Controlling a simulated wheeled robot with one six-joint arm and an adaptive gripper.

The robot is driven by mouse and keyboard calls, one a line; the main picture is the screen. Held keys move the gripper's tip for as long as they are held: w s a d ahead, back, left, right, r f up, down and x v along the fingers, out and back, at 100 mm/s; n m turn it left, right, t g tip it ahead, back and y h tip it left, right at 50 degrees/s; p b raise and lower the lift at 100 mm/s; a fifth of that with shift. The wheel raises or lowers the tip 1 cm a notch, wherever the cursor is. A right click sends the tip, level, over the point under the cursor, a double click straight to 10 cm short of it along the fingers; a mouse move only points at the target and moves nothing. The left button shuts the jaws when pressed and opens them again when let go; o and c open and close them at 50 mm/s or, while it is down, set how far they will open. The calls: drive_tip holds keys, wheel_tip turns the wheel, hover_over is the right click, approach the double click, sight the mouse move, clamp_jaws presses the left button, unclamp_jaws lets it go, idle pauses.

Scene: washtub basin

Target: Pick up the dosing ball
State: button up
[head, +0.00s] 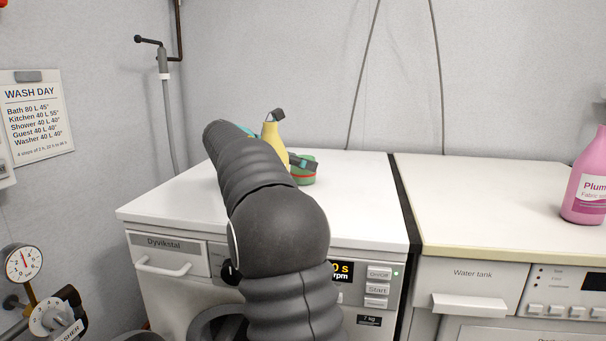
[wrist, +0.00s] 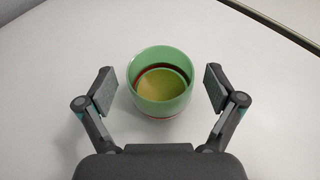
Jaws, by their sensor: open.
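A round green open-topped cup, which I take for the dosing ball (wrist: 142,93), stands on the white washer top. It has a red band and a smaller round rim with a yellowish hollow inside. It also shows in the head view (head: 305,178), partly hidden behind my gripper. My gripper (wrist: 160,87) is open, with one finger to the left and one to the right of the cup and a gap on both sides. In the head view part of my gripper (head: 303,163) shows at the cup, past my dark arm.
A yellow bottle with a dark cap (head: 271,135) stands behind my arm, close to the cup. The white washer top (head: 360,200) is clear to the right. A pink bottle (head: 586,185) stands on the neighbouring machine, across a dark gap.

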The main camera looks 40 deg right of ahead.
drive_tip(key=shift+x, duration=0.8)
drive_tip(key=c, duration=1.2)
drive_tip(key=shift+r, duration=0.1)
